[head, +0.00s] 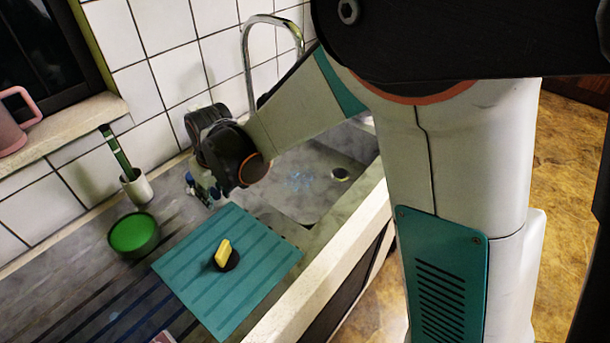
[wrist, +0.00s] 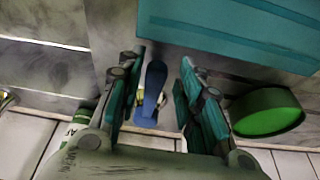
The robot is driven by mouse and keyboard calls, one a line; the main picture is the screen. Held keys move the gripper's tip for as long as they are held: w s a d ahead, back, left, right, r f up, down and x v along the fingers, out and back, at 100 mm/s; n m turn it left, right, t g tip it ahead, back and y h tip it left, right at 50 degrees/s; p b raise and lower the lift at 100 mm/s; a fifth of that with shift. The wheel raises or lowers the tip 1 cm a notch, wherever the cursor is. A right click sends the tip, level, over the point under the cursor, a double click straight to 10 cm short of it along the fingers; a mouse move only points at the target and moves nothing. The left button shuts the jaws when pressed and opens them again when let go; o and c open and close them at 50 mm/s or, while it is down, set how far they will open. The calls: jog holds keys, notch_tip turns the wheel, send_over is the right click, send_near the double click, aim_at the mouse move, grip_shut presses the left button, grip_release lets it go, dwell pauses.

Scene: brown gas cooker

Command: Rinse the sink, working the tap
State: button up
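The grey sink basin (head: 315,185) is in the middle of the head view, with a bluish-white patch on its floor and a round drain (head: 340,174) at its right. The chrome gooseneck tap (head: 247,65) rises behind it against the tiles; my arm hides its base and handle. My gripper (head: 205,192) is low over the counter, left of the sink. In the wrist view my gripper (wrist: 157,95) has its fingers apart, on either side of a blue elongated object (wrist: 153,88). A gap shows on both sides of it. I cannot tell what it belongs to.
A teal drying mat (head: 195,275) with a yellow-handled black item (head: 224,256) lies in front. A green bowl (head: 134,233) and a white cup (head: 137,187) holding a green stick stand left. A labelled green-and-white object (wrist: 75,125) is beside my gripper.

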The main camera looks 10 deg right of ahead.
jog(key=shift+r, duration=0.1)
jog(key=shift+r+p, duration=2.1)
jog(key=shift+r, duration=0.85)
